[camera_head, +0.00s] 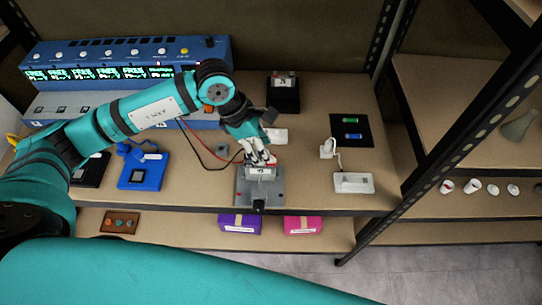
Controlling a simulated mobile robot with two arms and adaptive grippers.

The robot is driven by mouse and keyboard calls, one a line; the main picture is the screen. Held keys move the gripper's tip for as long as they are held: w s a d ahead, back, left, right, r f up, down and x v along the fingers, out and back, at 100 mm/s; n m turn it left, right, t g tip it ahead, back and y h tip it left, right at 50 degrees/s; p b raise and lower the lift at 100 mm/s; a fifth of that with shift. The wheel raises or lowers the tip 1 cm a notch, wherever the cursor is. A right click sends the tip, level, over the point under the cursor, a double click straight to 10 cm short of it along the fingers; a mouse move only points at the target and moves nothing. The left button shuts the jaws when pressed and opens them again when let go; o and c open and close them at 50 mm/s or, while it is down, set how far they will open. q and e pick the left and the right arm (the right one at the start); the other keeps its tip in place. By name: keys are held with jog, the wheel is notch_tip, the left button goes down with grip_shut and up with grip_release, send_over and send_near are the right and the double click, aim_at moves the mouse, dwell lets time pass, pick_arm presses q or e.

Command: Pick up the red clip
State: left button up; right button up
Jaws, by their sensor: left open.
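My left gripper (261,158) comes in from the left, over the shelf board. It points down, with its fingertips just above or at the top of a grey device (273,190) with a white label. The gripper is open. A thin red wire (196,143) and a black wire run from the blue machine to the area under the gripper. A small patch of red shows beside the fingertips, probably the red clip, but the fingers mostly hide it. I cannot tell whether they touch it. My right gripper is not in view.
The blue machine (130,53) with green displays stands at the back left. A blue device (142,170), a black mat (351,131), a white power strip (353,183) and a black box (283,95) stand around. Purple (240,224) and pink (303,225) boxes sit on the lower shelf.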

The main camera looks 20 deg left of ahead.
pick_arm(q)
jog(key=p+x, duration=0.2)
jog(key=x, duration=0.2)
jog(key=shift+w+f, duration=0.1)
jog(key=shift+f, duration=0.25)
jog(key=shift+d+f, duration=0.15)
jog(key=shift+f, duration=0.3)
jog(key=shift+w, duration=0.1)
grip_shut()
